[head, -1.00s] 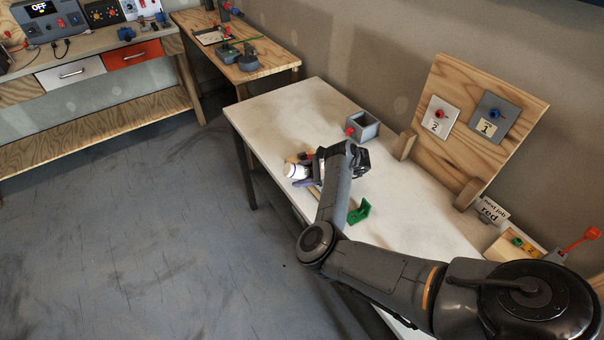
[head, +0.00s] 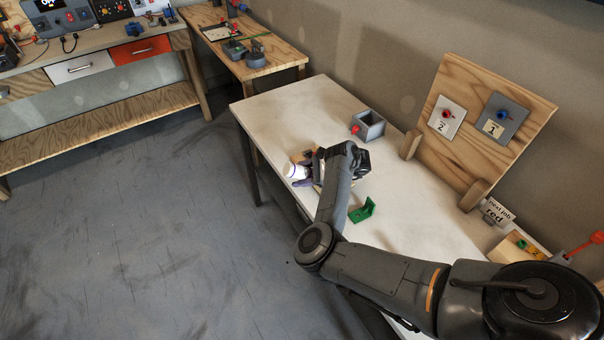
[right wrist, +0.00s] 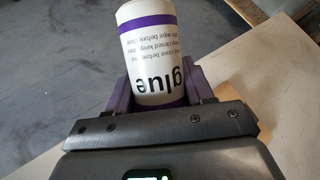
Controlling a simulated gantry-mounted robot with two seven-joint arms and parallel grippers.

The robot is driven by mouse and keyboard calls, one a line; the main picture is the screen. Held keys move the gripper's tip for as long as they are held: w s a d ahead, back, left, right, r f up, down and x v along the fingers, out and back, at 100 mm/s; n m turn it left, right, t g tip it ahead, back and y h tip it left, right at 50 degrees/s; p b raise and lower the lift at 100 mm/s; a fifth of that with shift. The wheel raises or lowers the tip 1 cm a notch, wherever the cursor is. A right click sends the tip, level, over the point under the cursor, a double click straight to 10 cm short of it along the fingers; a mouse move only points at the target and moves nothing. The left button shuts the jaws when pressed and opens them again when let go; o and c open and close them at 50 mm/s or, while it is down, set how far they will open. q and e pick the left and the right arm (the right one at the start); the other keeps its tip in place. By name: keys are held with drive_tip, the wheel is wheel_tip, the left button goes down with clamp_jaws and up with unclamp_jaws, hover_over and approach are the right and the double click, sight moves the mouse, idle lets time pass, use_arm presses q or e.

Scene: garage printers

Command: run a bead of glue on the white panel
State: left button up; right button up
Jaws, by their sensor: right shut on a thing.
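My right gripper (right wrist: 162,88) is shut on a white glue bottle (right wrist: 150,50) with purple bands, its label upside down in the right wrist view. Purple fingers sit on both sides of the bottle. In the head view the glue bottle (head: 296,171) and right gripper (head: 306,174) are over the left edge area of the white-topped table (head: 290,105); my forearm hides part of them. A white panel (head: 446,124) marked 2 is on the upright plywood board, beside a grey panel (head: 502,128) marked 1. The bottle's tip is hidden. My left gripper is not in view.
A grey open box (head: 372,122) with a red part and a green bracket (head: 363,210) are on the table. The plywood board (head: 462,80) stands at the back right, near a "next job red" sign (head: 496,212). The table's far left end is clear.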

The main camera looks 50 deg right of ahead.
drive_tip(key=shift+r, duration=0.1)
drive_tip(key=shift+a+r+p, duration=0.1)
drive_tip(key=shift+r+p, duration=0.05)
drive_tip(key=shift+p, duration=0.35)
drive_tip(key=shift+w+a+n+g+h+p, duration=0.25)
drive_tip(key=shift+n+g+h+p, duration=0.15)
drive_tip(key=shift+g+h+p, duration=0.55)
drive_tip(key=shift+a+g+h+p, duration=0.1)
drive_tip(key=shift+g+h+p, duration=0.25)
drive_tip(key=shift+p, duration=0.1)
drive_tip(key=shift+f, duration=0.25)
